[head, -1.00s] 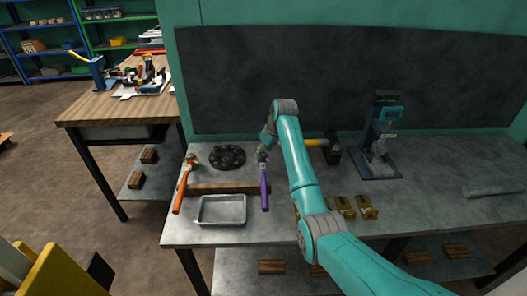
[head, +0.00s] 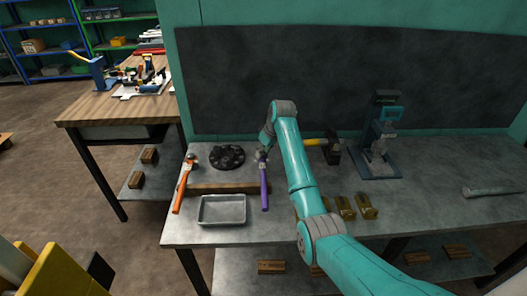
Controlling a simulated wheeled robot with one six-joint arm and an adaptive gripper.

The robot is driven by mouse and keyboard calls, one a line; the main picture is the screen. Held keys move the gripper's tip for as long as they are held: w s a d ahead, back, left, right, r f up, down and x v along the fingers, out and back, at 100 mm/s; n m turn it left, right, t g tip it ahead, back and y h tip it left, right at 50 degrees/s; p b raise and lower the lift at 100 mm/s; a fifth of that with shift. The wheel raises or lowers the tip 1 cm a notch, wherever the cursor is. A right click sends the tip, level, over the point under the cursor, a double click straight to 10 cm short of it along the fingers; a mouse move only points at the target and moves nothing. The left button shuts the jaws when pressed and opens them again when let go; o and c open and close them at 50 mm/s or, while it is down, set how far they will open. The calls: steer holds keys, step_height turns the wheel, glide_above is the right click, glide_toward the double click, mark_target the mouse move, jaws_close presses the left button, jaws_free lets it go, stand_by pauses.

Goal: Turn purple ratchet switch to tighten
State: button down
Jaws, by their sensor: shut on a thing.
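An orange ratchet (head: 181,188) lies to the left. A dark round flange (head: 227,157) is behind a wooden strip, and a metal tray (head: 221,222) is in front. A hammer (head: 331,148), brass parts (head: 346,207) and a drill press (head: 383,140) are to the right.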

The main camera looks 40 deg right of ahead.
steer(key=m, duration=0.2)
steer(key=m+h, duration=0.1)
steer(key=m, duration=0.1)
steer(key=m+h, duration=0.1)
steer(key=shift+a+m, duration=0.3)
steer(key=shift+m, duration=0.1)
steer(key=m+g+h, duration=0.1)
steer(key=m, duration=0.1)
steer(key=m+h, duration=0.1)
steer(key=m, duration=0.2)
steer(key=shift+w+a+g, duration=0.15)
steer(key=shift+g, duration=0.25)
stand_by(0.6)
steer(key=c, duration=0.8)
jaws_free()
steer(key=shift+r, duration=0.1)
steer(key=v, duration=1.1)
steer(key=shift+a+r, duration=0.1)
steer(key=shift+r, duration=0.2)
